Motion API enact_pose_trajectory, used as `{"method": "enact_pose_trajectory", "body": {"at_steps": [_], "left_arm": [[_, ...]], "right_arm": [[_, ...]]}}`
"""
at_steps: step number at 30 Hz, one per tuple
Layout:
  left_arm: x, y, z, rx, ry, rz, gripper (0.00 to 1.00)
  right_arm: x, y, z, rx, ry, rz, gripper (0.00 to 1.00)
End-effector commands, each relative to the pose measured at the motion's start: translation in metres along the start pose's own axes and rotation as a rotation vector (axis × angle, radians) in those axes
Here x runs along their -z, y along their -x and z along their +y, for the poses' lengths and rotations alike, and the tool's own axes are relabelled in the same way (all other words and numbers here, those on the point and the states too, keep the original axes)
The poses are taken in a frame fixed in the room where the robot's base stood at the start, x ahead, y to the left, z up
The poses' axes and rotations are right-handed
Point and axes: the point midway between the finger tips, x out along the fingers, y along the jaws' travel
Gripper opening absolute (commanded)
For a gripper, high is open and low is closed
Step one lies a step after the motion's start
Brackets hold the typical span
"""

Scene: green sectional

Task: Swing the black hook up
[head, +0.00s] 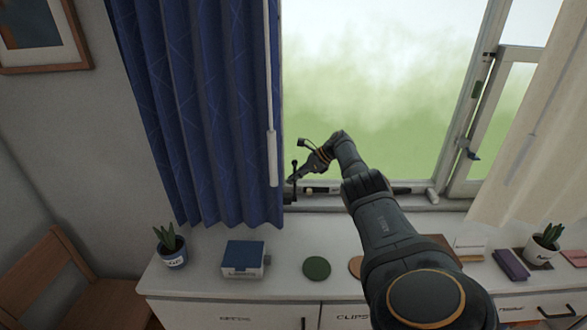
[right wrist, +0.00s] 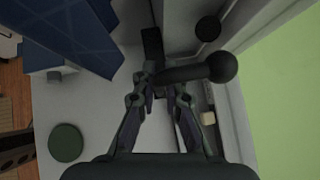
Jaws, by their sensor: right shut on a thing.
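The black hook (head: 294,169) shows as a thin dark bar with a rounded end, beside the right edge of the blue curtain at the window's lower left corner. In the right wrist view it is a thick black bar with a ball end (right wrist: 222,66), reaching right from between the fingertips. My right gripper (head: 296,178) reaches across the sill to it. In the right wrist view its fingers (right wrist: 160,82) are shut on the hook near its base. The fingers partly hide the hook's mount. My left gripper is not in view.
The blue curtain (head: 195,110) hangs close left of the gripper. The white cabinet top (head: 205,285) below holds a potted plant (head: 172,250), a blue box (head: 243,258) and a green disc (head: 316,268). A dark round knob (right wrist: 208,28) sits near the hook.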

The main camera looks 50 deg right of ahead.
Motion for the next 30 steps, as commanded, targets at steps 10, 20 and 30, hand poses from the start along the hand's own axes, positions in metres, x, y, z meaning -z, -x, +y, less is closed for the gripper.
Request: {"method": "enact_pose_trajectory", "body": {"at_steps": [10,20,30], "left_arm": [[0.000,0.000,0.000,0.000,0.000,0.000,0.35],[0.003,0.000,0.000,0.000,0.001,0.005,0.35],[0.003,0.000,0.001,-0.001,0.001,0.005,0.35]], "right_arm": [[0.000,0.000,0.000,0.000,-0.001,0.000,0.35],[0.002,0.014,-0.002,0.006,0.000,0.002,0.35],[0.001,0.090,-0.001,0.002,0.000,0.003,0.35]]}}
